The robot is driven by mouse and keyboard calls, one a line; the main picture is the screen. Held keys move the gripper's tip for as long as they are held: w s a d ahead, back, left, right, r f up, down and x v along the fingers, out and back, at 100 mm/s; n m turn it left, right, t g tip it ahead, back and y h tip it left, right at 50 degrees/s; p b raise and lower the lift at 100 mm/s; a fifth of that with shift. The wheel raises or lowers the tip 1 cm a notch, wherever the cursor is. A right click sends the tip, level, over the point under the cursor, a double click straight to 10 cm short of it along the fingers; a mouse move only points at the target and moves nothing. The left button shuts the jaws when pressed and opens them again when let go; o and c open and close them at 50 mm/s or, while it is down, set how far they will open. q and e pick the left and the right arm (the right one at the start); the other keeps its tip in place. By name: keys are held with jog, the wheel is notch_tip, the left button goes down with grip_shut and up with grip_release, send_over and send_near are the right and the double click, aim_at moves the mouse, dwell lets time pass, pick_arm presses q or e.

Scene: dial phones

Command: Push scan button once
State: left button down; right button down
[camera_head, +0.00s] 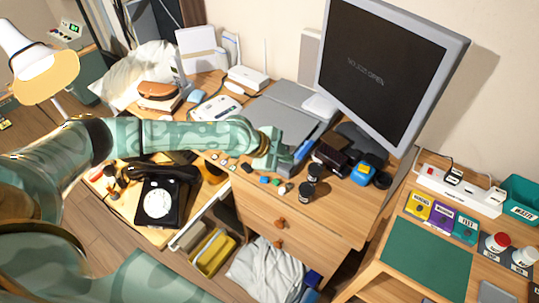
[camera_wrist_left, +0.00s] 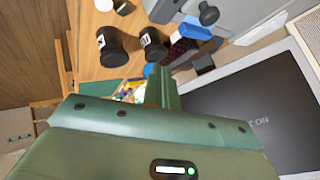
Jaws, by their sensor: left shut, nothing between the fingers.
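No button can be read as a scan button in either view. A white flat device with small dark marks (camera_head: 217,108) lies on the desk left of my left gripper; I cannot tell if it bears the button. My left gripper (camera_head: 274,158) is shut and empty, over the front part of the desk beside a grey flat device (camera_head: 277,117). It also shows in the left wrist view (camera_wrist_left: 160,85), with its fingers together and nothing between them. My right gripper is not in view.
A large monitor (camera_head: 390,75) stands at the back right. Two black jars (camera_head: 306,190) and a blue-and-black object (camera_head: 364,172) stand right of my left gripper. Small coloured pieces lie along the desk's front edge. A black dial phone (camera_head: 160,200) is on a lower surface at left.

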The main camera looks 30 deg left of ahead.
pick_arm(q)
jog(key=w+a+r+n+t+y, duration=0.1)
jog(key=w+a+r, duration=0.3)
jog(key=a, duration=0.5)
jog(key=shift+r, duration=0.35)
notch_tip(320, 180, down, 9)
jog(key=b, duration=0.5)
jog(key=shift+b, duration=0.4)
jog(key=shift+r, duration=0.1)
dwell(0.8)
jog(key=shift+f, duration=0.4)
